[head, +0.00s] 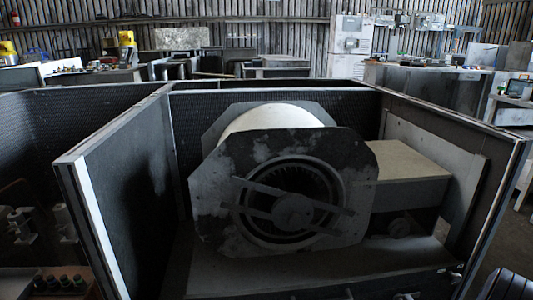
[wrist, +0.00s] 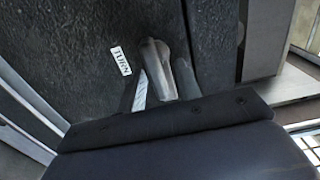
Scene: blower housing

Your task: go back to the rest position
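In the wrist view, a dark body with a screwed edge, which looks like my gripper's housing (wrist: 170,125), fills the lower middle. Its fingertips are not clearly seen, so I cannot tell whether it is open or shut. Just beyond its edge, a rounded grey handle-like piece (wrist: 157,68) stands out against a dark rough panel (wrist: 80,50). I cannot tell whether anything touches it. A white label reading "TURN" (wrist: 121,60) is left of this piece. My gripper does not show clearly in the head view.
In the head view, a blower (head: 290,210) with a round grille and crossing bars sits inside an open-topped housing. The housing's left wall (head: 120,180) and right wall (head: 450,125) enclose it. A pale box (head: 405,160) adjoins the blower. Cluttered benches and a grey cabinet (head: 350,45) stand behind.

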